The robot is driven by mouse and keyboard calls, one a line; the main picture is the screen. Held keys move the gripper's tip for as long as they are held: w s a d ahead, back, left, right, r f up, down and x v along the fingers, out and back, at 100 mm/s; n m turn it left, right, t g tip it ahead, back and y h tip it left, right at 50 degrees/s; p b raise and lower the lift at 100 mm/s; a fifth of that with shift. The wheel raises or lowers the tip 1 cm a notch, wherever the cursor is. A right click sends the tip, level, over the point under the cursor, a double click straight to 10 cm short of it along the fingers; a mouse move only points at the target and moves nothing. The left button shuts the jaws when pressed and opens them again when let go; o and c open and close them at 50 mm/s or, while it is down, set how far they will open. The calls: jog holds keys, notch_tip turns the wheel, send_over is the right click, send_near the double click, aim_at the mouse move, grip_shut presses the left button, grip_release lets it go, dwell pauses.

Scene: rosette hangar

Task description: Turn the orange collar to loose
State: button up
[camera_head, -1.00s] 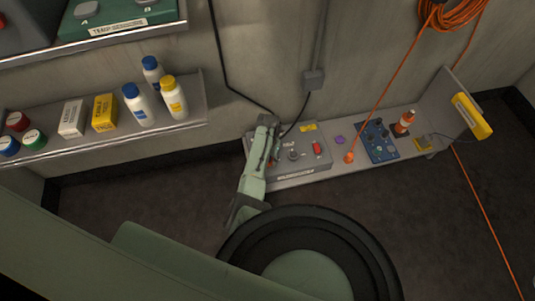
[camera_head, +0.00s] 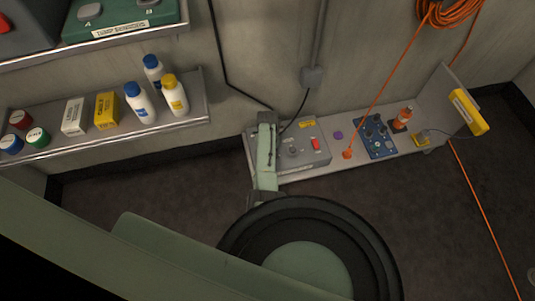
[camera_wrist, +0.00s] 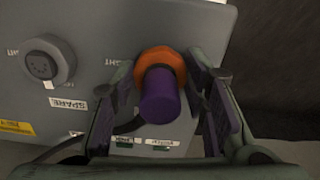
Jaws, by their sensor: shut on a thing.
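In the wrist view, the orange collar (camera_wrist: 160,62) rings the base of a purple plug (camera_wrist: 160,97) on a grey panel (camera_wrist: 90,30). My gripper (camera_wrist: 163,78) has one finger on each side of the collar and is shut on it. Printed words beside the collar are partly covered by the fingers, and I cannot tell the collar's setting. In the head view, my arm covers the collar at the left end of the grey box (camera_head: 305,158).
A round socket (camera_wrist: 48,62) sits left of the collar. On the low shelf (camera_head: 340,164), an orange cable, a blue panel (camera_head: 375,137) and an orange-and-white bottle (camera_head: 402,119) stand to the right. A shelf with bottles (camera_head: 140,104) is at upper left.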

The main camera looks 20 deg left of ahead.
jog(key=shift+w+a+n, duration=0.1)
jog(key=shift+n, duration=0.4)
jog(key=o, duration=1.1)
jog(key=shift+o, duration=0.2)
notch_tip(320, 180, up, 12)
jog(key=shift+r, duration=0.1)
dwell(0.4)
